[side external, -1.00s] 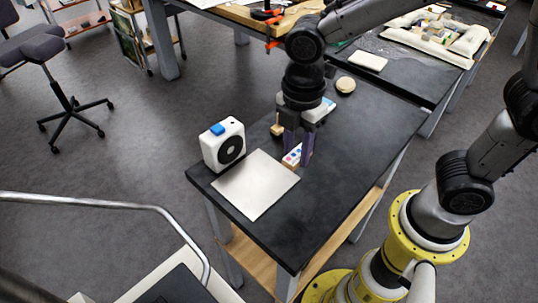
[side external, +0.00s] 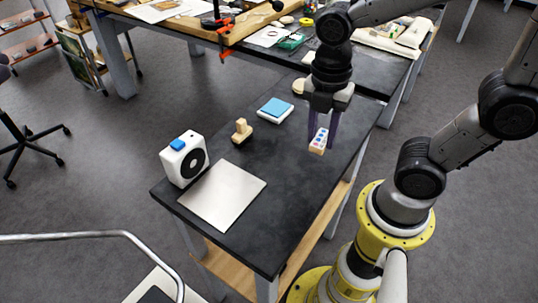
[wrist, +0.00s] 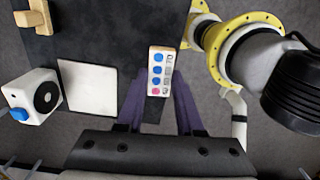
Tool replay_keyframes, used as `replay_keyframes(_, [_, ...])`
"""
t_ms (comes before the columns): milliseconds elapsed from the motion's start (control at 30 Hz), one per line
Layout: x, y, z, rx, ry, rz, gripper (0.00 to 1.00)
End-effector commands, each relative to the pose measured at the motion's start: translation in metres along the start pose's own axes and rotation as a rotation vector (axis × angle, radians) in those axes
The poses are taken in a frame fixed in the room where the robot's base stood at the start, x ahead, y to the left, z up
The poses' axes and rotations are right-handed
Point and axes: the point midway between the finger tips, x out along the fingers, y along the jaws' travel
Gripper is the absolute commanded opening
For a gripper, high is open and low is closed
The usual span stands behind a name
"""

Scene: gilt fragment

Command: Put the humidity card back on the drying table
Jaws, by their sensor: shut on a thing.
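The humidity card (side external: 319,139) is a small white strip with blue and pink dots on a wood-coloured base. My gripper (side external: 322,142) points down with its purple fingers shut on the card. The wrist view shows the card's dotted face (wrist: 158,71) between the fingers. The card appears to be held above the black table (side external: 290,170), toward its right side; the exact gap is hard to tell. I cannot tell from the frames which table is the drying table.
A white fan-like box (side external: 184,159) and a pale square plate (side external: 222,194) are at the table's near left. A wooden stamp-like block (side external: 242,131) and a blue-topped box (side external: 275,109) stand farther back. The table's front middle is clear. Another cluttered bench (side external: 245,45) lies behind.

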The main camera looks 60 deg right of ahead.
Motion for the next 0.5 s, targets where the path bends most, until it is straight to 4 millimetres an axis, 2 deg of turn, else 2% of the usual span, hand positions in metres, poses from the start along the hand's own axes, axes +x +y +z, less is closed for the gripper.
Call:
replay_keyframes(100, [-0.002,-0.003,0.013,0.064,0.001,0.01,0.0])
replay_keyframes(267, [0.0,0.003,0.019,0.094,0.001,0.013,0.0])
replay_keyframes(500, [0.021,0.049,0.021,0.095,0.001,0.009,0.0])
